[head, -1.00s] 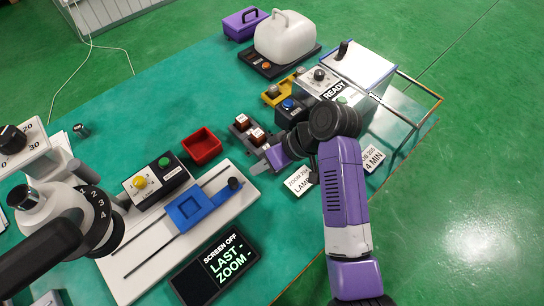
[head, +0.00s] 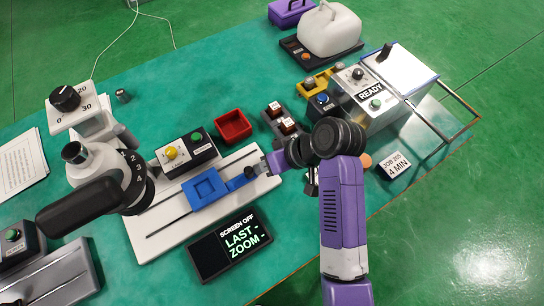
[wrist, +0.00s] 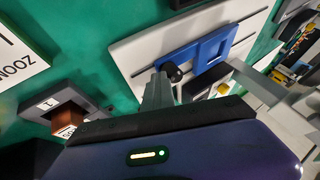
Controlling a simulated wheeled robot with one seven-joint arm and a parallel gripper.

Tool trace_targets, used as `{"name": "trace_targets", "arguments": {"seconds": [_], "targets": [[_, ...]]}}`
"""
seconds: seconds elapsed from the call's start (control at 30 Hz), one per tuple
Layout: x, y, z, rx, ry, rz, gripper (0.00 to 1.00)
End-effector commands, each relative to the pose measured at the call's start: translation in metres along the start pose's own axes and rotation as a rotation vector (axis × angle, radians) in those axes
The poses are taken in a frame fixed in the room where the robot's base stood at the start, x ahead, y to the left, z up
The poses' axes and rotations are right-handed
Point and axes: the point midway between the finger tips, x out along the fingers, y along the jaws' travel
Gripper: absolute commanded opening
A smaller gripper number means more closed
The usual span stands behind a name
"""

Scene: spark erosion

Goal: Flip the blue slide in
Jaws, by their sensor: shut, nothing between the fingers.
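The blue slide (head: 206,188) is a flat blue block with a square recess, on the slotted white base plate (head: 150,240). It has a black knob (head: 250,173) at its right end. In the wrist view the blue slide (wrist: 205,50) lies beyond my fingers, with the black knob (wrist: 174,72) right at the fingertips. My gripper (wrist: 160,88) is shut and empty, its fingertips close beside the knob; I cannot tell if they touch. In the head view my gripper (head: 268,165) reaches in from the right, partly hidden by my wrist.
A microscope-like device (head: 100,180) stands left of the slide. A button box (head: 185,153) and a red tray (head: 233,126) lie behind the plate. A dark screen (head: 230,246) reading "SCREEN OFF LAST - ZOOM -" lies in front. A "READY" machine (head: 375,95) stands at right.

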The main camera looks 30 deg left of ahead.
Motion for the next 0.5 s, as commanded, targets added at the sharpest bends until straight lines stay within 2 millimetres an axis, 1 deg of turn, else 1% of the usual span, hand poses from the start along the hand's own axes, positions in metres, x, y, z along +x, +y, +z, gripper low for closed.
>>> {"name": "trace_targets", "arguments": {"seconds": [0.03,0.2,0.4,0.5], "targets": [[0.001,-0.015,0.001,-0.003,-0.005,-0.004,0.0],[0.018,-0.053,0.007,-0.003,-0.005,-0.004,0.0],[0.036,-0.09,0.013,-0.002,-0.003,-0.003,0.0],[0.043,-0.103,0.016,-0.002,-0.003,-0.003,0.0]]}}
